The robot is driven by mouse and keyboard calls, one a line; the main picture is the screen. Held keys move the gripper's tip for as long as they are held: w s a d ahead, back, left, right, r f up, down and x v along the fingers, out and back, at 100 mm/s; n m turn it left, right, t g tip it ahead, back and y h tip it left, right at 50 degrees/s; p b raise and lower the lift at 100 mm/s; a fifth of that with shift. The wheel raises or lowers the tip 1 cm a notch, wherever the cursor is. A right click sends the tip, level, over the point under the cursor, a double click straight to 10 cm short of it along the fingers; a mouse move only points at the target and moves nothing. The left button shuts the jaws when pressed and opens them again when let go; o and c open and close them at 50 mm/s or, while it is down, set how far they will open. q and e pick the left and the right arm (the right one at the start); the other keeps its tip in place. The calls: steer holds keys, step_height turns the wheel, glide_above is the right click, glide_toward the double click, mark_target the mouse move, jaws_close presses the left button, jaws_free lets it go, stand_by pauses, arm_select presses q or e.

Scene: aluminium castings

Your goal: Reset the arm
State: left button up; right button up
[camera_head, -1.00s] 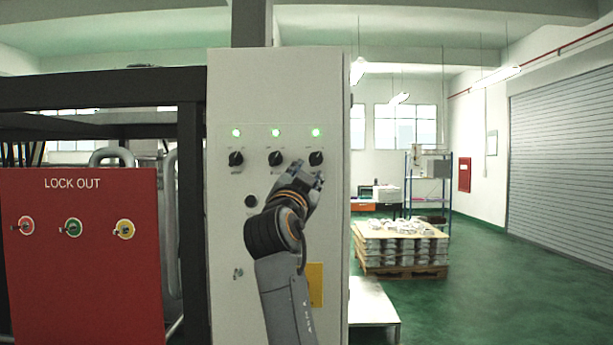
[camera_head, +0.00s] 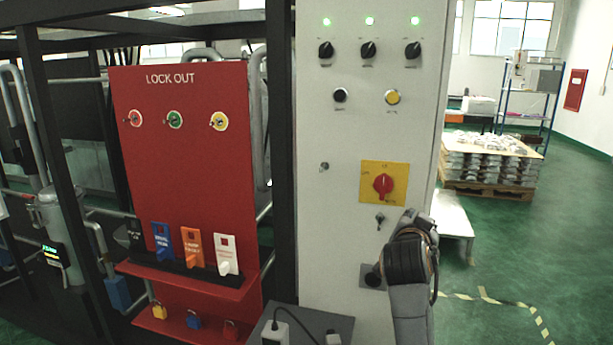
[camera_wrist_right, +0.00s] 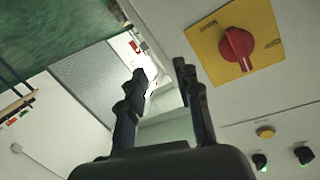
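My right arm (camera_head: 408,270) comes up from the bottom in the head view, in front of the lower right part of the white control cabinet (camera_head: 330,235). Its fingers are not clearly seen there. In the right wrist view my right gripper (camera_wrist_right: 160,78) is open, with nothing between its two dark fingers. The red rotary switch (camera_head: 383,184) on its yellow plate is above the arm; it also shows in the right wrist view (camera_wrist_right: 238,47), beside the fingers and apart from them. My left gripper is not in view.
Three black knobs (camera_head: 368,50) sit under green lamps, above a black button and a yellow button (camera_head: 392,97). A red lockout board (camera_head: 190,100) with tags and padlocks stands left. A pallet of castings (camera_head: 490,163) stands right, on open green floor.

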steer(key=s+f+n+g+y, duration=0.2)
steer(key=s+f+n+g, duration=0.1)
steer(key=s+f, duration=0.85)
steer(key=s+f+n+g+y, duration=0.2)
steer(key=s+f, duration=0.6)
steer(key=f, duration=0.7)
steer(key=s+a+f+n+g+y, duration=0.2)
steer(key=s+f+n+g, duration=0.15)
steer(key=s, duration=0.85)
steer(key=s+a+f+n+g+y, duration=0.15)
steer(key=s+f, duration=0.35)
steer(key=s, duration=0.8)
step_height(320, 180, down, 32)
steer(key=s+r+n+g+b, duration=0.1)
steer(key=s+g+b, duration=0.1)
steer(key=b, duration=0.1)
steer(key=s+d+f+g+b, duration=0.1)
steer(key=s+d+f+b, duration=0.1)
steer(key=s+f, duration=1.4)
steer(key=shift+f, duration=0.5)
steer(key=shift+h, duration=0.25)
